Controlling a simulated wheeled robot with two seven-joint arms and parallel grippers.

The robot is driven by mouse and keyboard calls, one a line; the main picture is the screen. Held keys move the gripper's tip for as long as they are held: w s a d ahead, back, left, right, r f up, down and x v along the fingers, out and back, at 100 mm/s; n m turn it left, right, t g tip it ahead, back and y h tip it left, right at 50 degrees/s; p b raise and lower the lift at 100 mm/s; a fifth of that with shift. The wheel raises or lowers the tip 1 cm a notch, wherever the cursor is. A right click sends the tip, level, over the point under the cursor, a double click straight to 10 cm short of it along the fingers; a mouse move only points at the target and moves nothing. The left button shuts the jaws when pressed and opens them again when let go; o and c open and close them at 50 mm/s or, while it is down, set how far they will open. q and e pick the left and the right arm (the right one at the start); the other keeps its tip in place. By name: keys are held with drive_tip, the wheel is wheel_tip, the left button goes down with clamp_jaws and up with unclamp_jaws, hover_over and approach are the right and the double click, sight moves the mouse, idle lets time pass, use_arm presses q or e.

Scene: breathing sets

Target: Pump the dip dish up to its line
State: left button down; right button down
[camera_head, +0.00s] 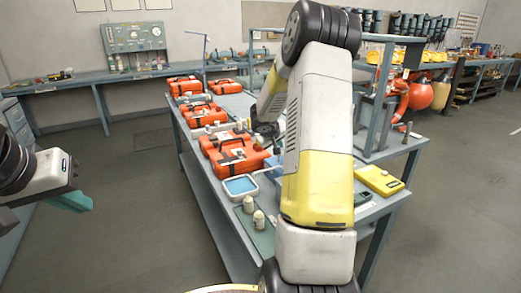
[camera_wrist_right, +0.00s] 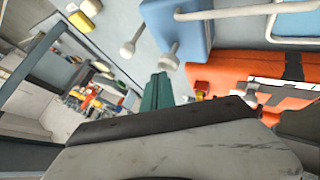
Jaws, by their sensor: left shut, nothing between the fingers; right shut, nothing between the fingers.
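The dip dish (camera_head: 241,186) is a shallow white-rimmed tray, blue inside, near the left edge of the middle bench. Its fill line is too small to make out. A thin pale spout (camera_head: 268,170) runs from it towards a blue container (camera_head: 275,161), mostly hidden behind my right arm. The right wrist view shows a blue container (camera_wrist_right: 185,35) with a white tube, and pale knobs on stems (camera_wrist_right: 133,38) beside it. My right gripper's teal fingers (camera_wrist_right: 157,92) are shut and empty, apart from the container. My left gripper (camera_head: 72,201) is shut and empty, far left of the bench.
Several orange cases (camera_head: 236,155) line the bench's left side beyond the dish. Two small cream bottles (camera_head: 248,204) stand in front of it. A yellow case (camera_head: 379,180) lies on the right. Floor is clear between my left gripper and the bench.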

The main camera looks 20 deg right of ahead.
drive_tip(key=shift+f, duration=1.1)
idle(0.9)
drive_tip(key=shift+r, duration=1.45)
drive_tip(key=shift+r, duration=2.55)
